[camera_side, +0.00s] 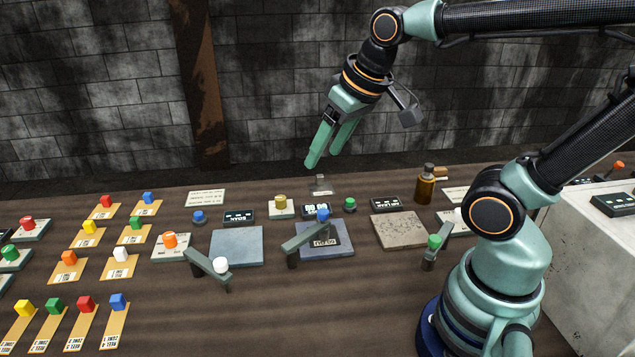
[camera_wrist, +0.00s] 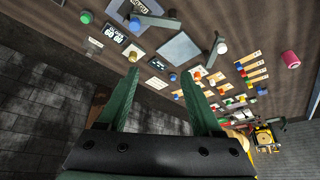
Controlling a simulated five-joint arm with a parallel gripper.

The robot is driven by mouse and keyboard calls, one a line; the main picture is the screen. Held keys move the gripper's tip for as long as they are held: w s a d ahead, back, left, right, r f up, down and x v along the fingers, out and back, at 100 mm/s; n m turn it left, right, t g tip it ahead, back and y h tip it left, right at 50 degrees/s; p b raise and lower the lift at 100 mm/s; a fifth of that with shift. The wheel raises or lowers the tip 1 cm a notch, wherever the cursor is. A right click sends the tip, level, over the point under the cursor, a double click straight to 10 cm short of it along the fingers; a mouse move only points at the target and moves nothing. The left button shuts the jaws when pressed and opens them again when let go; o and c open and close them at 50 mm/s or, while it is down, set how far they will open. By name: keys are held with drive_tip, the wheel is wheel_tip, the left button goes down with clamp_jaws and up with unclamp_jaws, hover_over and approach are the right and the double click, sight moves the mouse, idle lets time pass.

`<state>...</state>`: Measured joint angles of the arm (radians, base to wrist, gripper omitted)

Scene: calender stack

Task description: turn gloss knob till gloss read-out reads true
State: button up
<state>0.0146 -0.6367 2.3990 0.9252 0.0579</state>
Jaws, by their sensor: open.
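A numeric read-out (camera_side: 316,209) with a dark face stands behind the middle pad; it also shows in the wrist view (camera_wrist: 114,33), its digits too small to read surely. A gold knob (camera_side: 281,202) sits on a pale plate just left of it, and shows in the wrist view (camera_wrist: 133,55). I cannot tell from any lettering which knob is the gloss knob. My gripper (camera_side: 323,158) is open and empty, raised above the back of the bench, apart from every knob. In the wrist view its two fingers (camera_wrist: 163,74) stand apart with nothing between them.
A blue knob (camera_side: 198,216) and a green knob (camera_side: 350,204) flank the row, with dark displays (camera_side: 238,216) (camera_side: 386,204) beyond. A brown bottle (camera_side: 425,187) stands at the back right. Levers (camera_side: 308,238) rise over the pads. Coloured blocks on cards (camera_side: 86,238) fill the left.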

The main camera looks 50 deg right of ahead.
drive_tip(key=shift+s+a+f+n, duration=0.2)
drive_tip(key=shift+s+f+n, duration=0.25)
drive_tip(key=shift+s, duration=0.4)
